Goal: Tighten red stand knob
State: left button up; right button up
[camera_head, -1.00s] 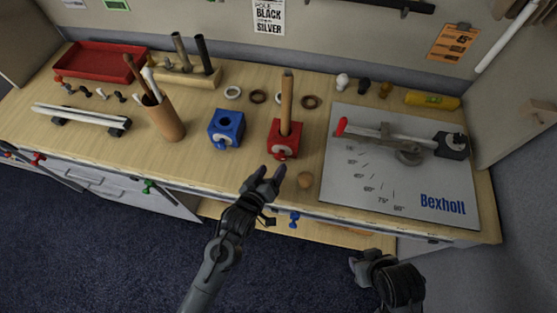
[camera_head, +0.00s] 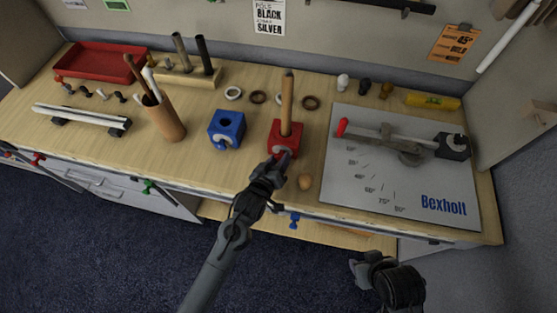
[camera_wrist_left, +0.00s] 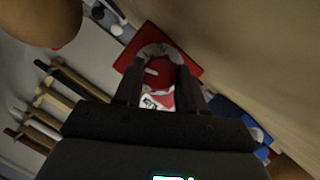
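The red stand (camera_head: 285,136) is a red block on the bench with a wooden pole (camera_head: 287,98) upright in it. In the left wrist view the red stand (camera_wrist_left: 190,62) shows a pale ring and a round red knob (camera_wrist_left: 158,73) on the side facing me. My left gripper (camera_head: 279,158) is at the front of the stand. In the wrist view its two fingers (camera_wrist_left: 158,90) are apart, one on each side of the knob; contact is not clear. My right gripper (camera_head: 366,268) hangs low in front of the bench, away from the stand, its fingers hard to make out.
A blue stand (camera_head: 226,127) is left of the red one. The grey Bexholt board (camera_head: 400,178) fills the right side. A pole cup (camera_head: 165,122) stands further left.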

pick_arm(q)
jog(key=c, duration=0.5)
jog(key=p, duration=0.1)
jog(key=m+y+p, duration=0.1)
jog(key=p, duration=0.1)
jog(key=shift+d+r+m, duration=0.1)
jog(key=shift+r+m, duration=0.1)
jog(key=shift+m, duration=0.1)
jog(key=shift+f+m+y+p, duration=0.1)
jog(key=shift+m+y+p, duration=0.6)
jog(key=shift+m+p, duration=0.35)
jog(key=shift+d, duration=0.1)
jog(key=shift+f+p, duration=0.1)
jog(key=shift+p, duration=0.2)
jog(key=o, duration=1)
jog(key=shift+o, duration=0.2)
jog(key=shift+s, duration=0.15)
